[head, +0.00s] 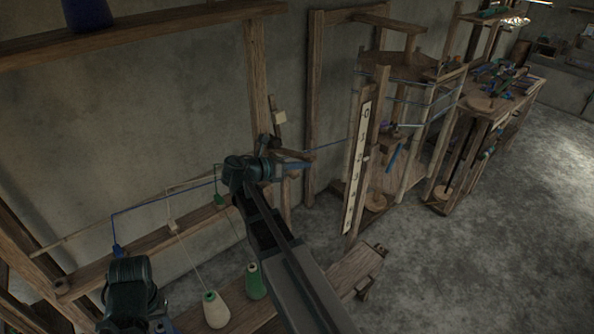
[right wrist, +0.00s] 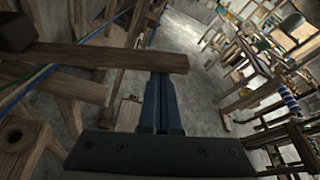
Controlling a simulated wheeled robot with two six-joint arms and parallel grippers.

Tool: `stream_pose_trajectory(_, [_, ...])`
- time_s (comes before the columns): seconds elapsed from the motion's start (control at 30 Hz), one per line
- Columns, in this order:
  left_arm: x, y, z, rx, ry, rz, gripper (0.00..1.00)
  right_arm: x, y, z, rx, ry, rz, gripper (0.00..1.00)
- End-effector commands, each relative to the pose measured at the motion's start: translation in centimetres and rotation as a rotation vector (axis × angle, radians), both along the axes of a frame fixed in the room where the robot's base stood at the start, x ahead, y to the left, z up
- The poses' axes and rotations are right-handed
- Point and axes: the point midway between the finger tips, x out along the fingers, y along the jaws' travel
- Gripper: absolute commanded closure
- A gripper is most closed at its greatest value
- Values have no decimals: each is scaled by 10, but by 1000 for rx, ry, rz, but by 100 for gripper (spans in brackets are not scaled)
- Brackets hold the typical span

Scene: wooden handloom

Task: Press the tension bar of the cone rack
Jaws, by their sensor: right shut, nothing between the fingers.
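The cone rack's frame (head: 140,245) runs along the wall at lower left, with a white cone (head: 215,309) and a green cone (head: 255,282) beneath. A short wooden bar, seemingly the tension bar (head: 302,154), sticks out beside its post; it crosses the right wrist view (right wrist: 110,57). My right gripper (head: 311,165) is shut and empty, its blue fingers (right wrist: 160,78) ending at the bar's edge. Whether they touch it I cannot tell.
A blue thread (head: 160,202) runs along the rack toward the wooden loom frame (head: 357,170) on the right. A low bench (head: 345,272) stands below. A cluttered table (head: 530,85) is at the far right. Open concrete floor (head: 480,260) lies at lower right.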

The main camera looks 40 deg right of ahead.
Motion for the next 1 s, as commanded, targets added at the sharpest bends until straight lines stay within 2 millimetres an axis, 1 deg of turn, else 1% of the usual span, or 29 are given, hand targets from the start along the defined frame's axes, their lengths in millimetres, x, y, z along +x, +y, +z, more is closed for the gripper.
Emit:
stream_pose_trajectory(0.03, [0,0,20,0,0,-1,50,8,-1,21,-5,45,1,100])
stream_pose_trajectory(0.3, [0,0,64,0,0,-2,50,34,1,74,-20,295,0,100])
stream_pose_trajectory(0.4, [0,0,79,0,0,-3,50,45,2,88,-22,287,1,100])
stream_pose_trajectory(0.5, [0,0,91,-1,0,0,50,58,3,101,-23,286,0,100])
stream_pose_trajectory(0.7, [0,0,110,-2,0,5,50,80,5,120,-24,284,0,100])
stream_pose_trajectory(1.0, [0,0,125,-2,0,10,50,103,7,134,-22,283,0,100])
